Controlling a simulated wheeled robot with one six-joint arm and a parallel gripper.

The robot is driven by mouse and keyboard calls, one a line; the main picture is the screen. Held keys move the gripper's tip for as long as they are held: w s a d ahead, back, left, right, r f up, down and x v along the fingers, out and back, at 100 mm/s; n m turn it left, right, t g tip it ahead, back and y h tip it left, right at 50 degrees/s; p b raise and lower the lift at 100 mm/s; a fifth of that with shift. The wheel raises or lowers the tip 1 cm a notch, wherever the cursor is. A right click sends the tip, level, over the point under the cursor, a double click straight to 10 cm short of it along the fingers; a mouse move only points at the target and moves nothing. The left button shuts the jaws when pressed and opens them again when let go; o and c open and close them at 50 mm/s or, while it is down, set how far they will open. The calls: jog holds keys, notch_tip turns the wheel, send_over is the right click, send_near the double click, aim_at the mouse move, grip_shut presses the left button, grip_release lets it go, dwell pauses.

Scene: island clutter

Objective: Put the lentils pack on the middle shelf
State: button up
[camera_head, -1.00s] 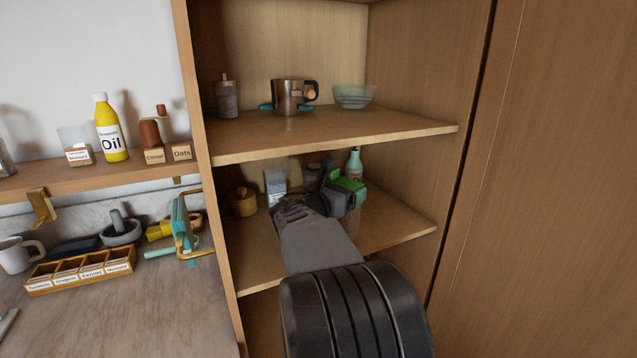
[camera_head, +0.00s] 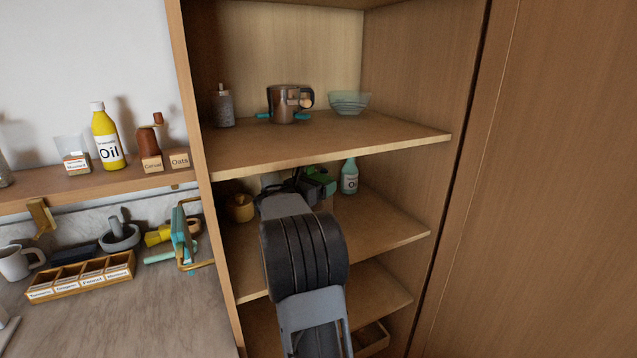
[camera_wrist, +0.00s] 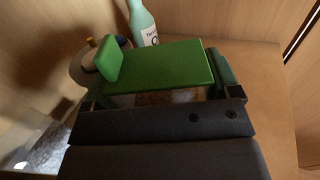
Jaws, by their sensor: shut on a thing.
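My gripper (camera_head: 303,183) reaches over the middle shelf (camera_head: 385,238) of the wooden cupboard. It is shut on a green-topped pack (camera_head: 321,181), which I take to be the lentils pack; no label on it is readable. In the wrist view the pack's flat green top (camera_wrist: 165,68) lies between the fingers (camera_wrist: 168,82), with pale brown contents showing below it. My arm hides the pack's underside in the head view, so I cannot tell whether it touches the shelf.
A pale green bottle (camera_head: 349,177) stands behind and right of the pack. A wooden pot (camera_head: 240,207) stands at the shelf's left. The right front of the shelf is clear. The upper shelf (camera_head: 330,148) holds a copper pot (camera_head: 284,106) and a glass bowl (camera_head: 349,102).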

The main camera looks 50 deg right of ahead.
dwell(0.3)
jog(key=shift+f, duration=0.2)
jog(key=o, duration=1.4)
jog(key=a+b, duration=0.1)
jog(key=a, duration=0.6)
jog(key=shift+a+r+b, duration=0.15)
jog(key=shift+a+b, duration=0.15)
